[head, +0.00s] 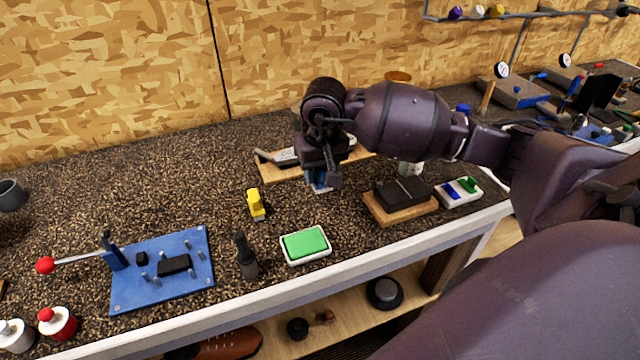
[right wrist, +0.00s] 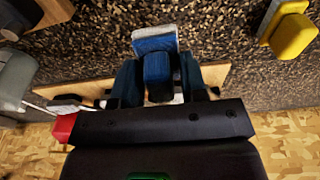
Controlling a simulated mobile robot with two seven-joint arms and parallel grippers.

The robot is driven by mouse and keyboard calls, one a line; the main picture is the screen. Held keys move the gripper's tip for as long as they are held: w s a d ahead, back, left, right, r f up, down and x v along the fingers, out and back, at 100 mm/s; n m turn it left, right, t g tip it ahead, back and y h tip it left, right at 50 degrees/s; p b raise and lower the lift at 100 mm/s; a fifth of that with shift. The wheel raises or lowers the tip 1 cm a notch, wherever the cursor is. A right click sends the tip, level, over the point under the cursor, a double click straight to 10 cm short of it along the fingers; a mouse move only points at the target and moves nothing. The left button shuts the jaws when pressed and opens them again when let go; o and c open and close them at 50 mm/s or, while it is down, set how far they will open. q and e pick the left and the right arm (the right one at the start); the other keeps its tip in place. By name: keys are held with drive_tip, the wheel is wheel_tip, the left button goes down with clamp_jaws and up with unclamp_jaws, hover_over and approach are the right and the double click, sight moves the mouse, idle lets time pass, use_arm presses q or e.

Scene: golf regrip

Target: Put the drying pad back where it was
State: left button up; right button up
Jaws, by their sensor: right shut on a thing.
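My left gripper is not in view.
A yellow tool (head: 256,205), a dark bottle (head: 246,257) and a green pad in a white tray (head: 306,245) stand in front. Right are a dark block on a wooden board (head: 402,205) and a white tray (head: 459,191). A blue jig (head: 165,270) lies left. The bench's back left is clear.

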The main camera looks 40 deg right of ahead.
sight(320, 184)
wheel_tip(320, 184, down, 4)
drive_tip(key=shift+r, duration=0.1)
drive_tip(key=shift+f, duration=0.35)
drive_tip(key=o, duration=0.9)
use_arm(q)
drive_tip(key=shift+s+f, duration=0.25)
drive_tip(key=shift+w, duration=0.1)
use_arm(e)
drive_tip(key=shift+r, duration=0.25)
drive_tip(key=r, duration=0.7)
drive_tip(key=s+r, duration=0.1)
drive_tip(key=r, duration=0.2)
drive_tip(key=shift+s+a+r, duration=0.1)
drive_tip(key=shift+a+r, duration=0.05)
drive_tip(key=shift+r, duration=0.2)
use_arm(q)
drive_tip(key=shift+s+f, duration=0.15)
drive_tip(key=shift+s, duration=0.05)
use_arm(e)
drive_tip(key=shift+s+r, duration=0.1)
drive_tip(key=shift+r, duration=0.45)
